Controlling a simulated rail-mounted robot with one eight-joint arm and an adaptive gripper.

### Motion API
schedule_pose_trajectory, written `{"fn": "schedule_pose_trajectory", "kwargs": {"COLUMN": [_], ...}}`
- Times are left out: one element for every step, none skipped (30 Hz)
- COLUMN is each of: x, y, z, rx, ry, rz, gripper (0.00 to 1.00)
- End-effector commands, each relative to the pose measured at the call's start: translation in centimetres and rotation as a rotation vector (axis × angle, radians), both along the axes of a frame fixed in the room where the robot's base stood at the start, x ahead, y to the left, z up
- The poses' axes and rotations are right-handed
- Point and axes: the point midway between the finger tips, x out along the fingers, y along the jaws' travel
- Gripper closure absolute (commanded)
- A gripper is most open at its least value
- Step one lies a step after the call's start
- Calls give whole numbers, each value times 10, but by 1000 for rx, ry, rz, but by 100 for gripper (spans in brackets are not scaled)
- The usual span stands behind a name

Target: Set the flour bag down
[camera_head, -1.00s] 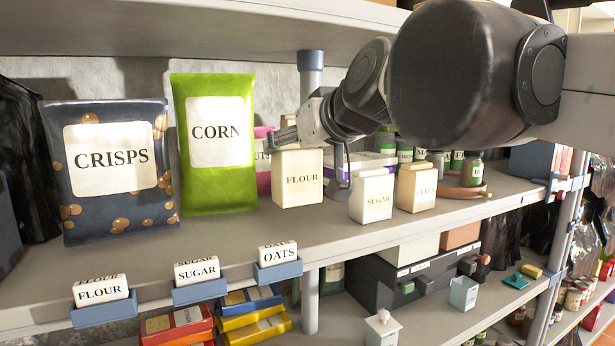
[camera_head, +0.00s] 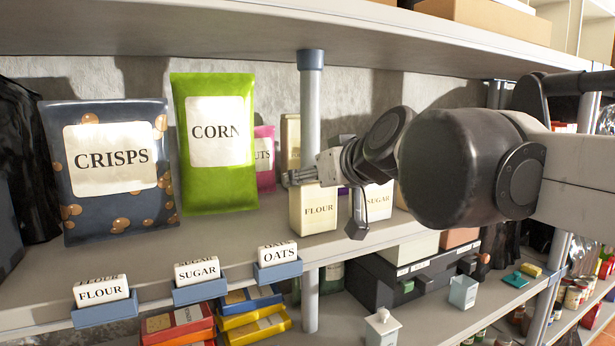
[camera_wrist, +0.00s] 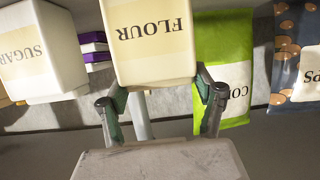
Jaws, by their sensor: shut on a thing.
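The flour bag (camera_head: 313,208) is a cream block with a FLOUR label. My gripper (camera_head: 338,200) is shut on it, with one finger on each side. In the wrist view the bag (camera_wrist: 150,40) shows upside down between the fingers (camera_wrist: 160,92). In the head view it is upright over the middle shelf (camera_head: 235,238), left of the sugar bag (camera_head: 377,199). I cannot tell whether its base touches the shelf. A FLOUR card (camera_head: 100,290) stands in a blue holder at the shelf's front edge, at the left.
The crisps bag (camera_head: 112,160) and green corn bag (camera_head: 212,140) stand to the left. A grey post (camera_head: 311,110) rises behind the flour bag. SUGAR (camera_head: 196,271) and OATS (camera_head: 279,253) cards line the front edge. The shelf before the crisps and corn is bare.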

Motion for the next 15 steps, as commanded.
{"fn": "schedule_pose_trajectory", "kwargs": {"x": [0, 0, 0, 0, 0, 0, 0, 0, 0, 0, 0, 0, 0, 0, 0], "y": [0, 0, 0, 0, 0, 0, 0, 0, 0, 0, 0, 0, 0, 0, 0], "z": [0, -1, -3, -3, -2, -2, -2, -2, -2, -2, -2, -2, -2, -2, -2], "rx": [0, 0, 0, 0, 0, 0, 0, 0, 0, 0, 0, 0, 0, 0, 0], "ry": [0, 0, 0, 0, 0, 0, 0, 0, 0, 0, 0, 0, 0, 0, 0], "rz": [0, 0, 0, 0, 0, 0, 0, 0, 0, 0, 0, 0, 0, 0, 0], "gripper": [74, 74, 74, 32, 28, 23, 19, 15, 14, 14, 14, 14, 14, 14, 14]}}
